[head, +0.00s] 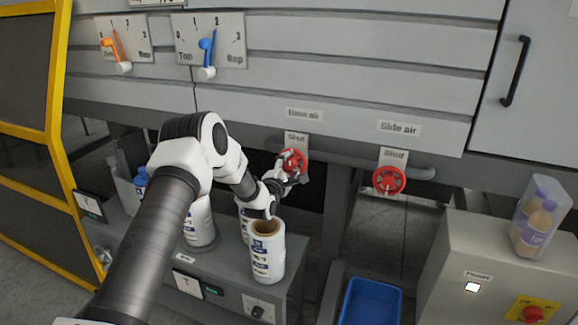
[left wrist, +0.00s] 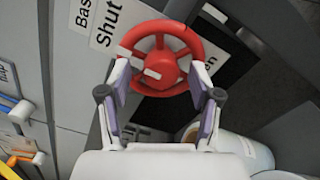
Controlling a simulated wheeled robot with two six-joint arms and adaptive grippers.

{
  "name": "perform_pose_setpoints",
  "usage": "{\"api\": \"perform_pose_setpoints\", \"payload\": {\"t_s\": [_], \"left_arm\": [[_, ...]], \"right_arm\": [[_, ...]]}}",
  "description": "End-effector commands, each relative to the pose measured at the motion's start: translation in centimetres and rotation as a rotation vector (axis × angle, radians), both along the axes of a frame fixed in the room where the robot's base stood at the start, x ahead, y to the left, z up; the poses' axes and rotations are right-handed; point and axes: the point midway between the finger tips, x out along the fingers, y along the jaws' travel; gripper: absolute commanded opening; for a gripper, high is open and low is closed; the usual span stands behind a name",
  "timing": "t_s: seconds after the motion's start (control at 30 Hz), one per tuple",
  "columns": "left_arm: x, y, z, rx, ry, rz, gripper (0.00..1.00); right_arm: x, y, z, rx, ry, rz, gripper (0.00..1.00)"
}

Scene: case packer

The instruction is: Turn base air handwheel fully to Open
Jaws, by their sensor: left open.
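The red base air handwheel (head: 293,161) sits on a pipe below the "Base air" label (head: 304,114), in front of a white plate marked "Shut" (head: 297,139). In the left wrist view the same red handwheel (left wrist: 160,60) fills the upper middle, with "Shut" at its upper left and the end of a word, "en", at its right. My left gripper (head: 284,176) is at this wheel. Its two fingers (left wrist: 160,85) are spread on either side of the wheel's lower rim. I cannot tell whether they touch it. My right gripper is not in view.
A second red handwheel (head: 389,180) under the "Side air" label (head: 399,127) is to the right. White labelled rolls (head: 267,255) stand on the grey ledge below my left arm. A blue bin (head: 371,302) and a grey control box (head: 490,265) are at lower right.

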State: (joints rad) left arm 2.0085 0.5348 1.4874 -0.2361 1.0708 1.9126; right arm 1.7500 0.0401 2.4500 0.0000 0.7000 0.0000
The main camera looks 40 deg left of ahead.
Motion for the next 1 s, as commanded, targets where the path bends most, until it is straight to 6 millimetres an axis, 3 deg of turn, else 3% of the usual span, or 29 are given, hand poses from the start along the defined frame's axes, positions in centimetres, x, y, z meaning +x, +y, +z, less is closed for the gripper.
{"api": "perform_pose_setpoints", "payload": {"t_s": [0.13, 0.17, 0.3, 0.33, 0.67, 1.0], "left_arm": [[0.0, 0.0, -0.1, 0.0, 0.001, 0.0, 0.64], [0.0, 0.0, -0.1, 0.0, 0.001, 0.0, 0.56], [0.0, 0.0, 0.0, 0.0, 0.001, 0.0, 0.07], [0.0, 0.0, 0.0, 0.0, 0.001, 0.0, 0.04], [0.0, -0.1, -0.1, 0.016, 0.005, -0.001, 0.04], [0.0, -0.1, -0.4, 0.169, 0.048, -0.001, 0.04]], "right_arm": [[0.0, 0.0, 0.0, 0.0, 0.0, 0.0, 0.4], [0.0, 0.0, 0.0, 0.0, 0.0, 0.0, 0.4], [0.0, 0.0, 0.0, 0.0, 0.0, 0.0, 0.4], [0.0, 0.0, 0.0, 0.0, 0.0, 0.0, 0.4], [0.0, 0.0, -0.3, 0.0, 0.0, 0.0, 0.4], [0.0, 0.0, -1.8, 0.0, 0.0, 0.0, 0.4]]}}
